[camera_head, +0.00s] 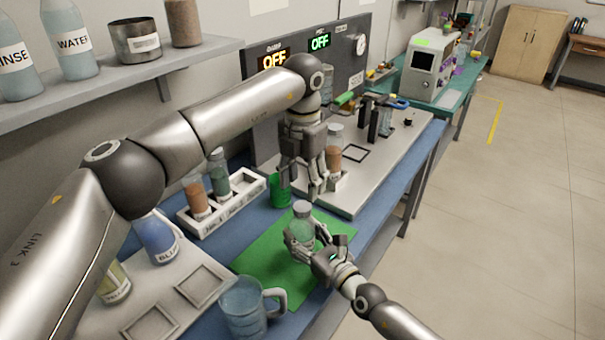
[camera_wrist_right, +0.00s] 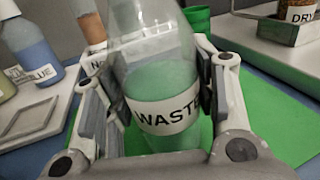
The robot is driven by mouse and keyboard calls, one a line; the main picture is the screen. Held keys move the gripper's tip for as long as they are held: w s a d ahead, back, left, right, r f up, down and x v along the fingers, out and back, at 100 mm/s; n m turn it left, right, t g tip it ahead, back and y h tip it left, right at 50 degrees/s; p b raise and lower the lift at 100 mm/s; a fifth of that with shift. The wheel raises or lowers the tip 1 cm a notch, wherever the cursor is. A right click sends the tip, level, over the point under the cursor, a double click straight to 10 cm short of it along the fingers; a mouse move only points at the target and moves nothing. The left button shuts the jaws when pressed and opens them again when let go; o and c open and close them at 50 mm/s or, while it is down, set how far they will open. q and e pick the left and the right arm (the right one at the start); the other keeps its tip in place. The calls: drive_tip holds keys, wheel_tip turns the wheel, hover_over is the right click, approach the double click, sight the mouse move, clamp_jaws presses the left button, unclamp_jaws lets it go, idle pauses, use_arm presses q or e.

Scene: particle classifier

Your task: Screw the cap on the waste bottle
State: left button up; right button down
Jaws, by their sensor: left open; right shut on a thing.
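The waste bottle (camera_head: 303,229) is clear, with green liquid and a "WASTE" label, and stands about upright over the green mat. It also shows close up in the right wrist view (camera_wrist_right: 165,105), where its top is cut off. My right gripper (camera_head: 306,243) is shut around the bottle's body from the near side. My left gripper (camera_head: 300,192) points down with its fingers apart, just above the bottle's top. I see nothing between those fingers. The bottle's top looks pale grey; I cannot tell whether a cap sits on it.
A green cup-like container (camera_head: 280,190) stands behind the bottle. A white rack (camera_head: 228,208) with bottles is to the left. A clear jug (camera_head: 243,305) stands in front, beside a pale tray (camera_head: 165,300) with a blue bottle (camera_head: 156,238). The green mat (camera_head: 262,250) has free room.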

sight(302, 206)
use_arm(q)
drive_tip(key=shift+f, duration=3.2)
drive_tip(key=c, duration=1.1)
drive_tip(key=o, duration=1.2)
drive_tip(key=shift+o, duration=0.2)
drive_tip(key=shift+r, duration=0.1)
use_arm(e)
drive_tip(key=c, duration=0.5)
unclamp_jaws()
use_arm(q)
wheel_tip(302, 206, up, 12)
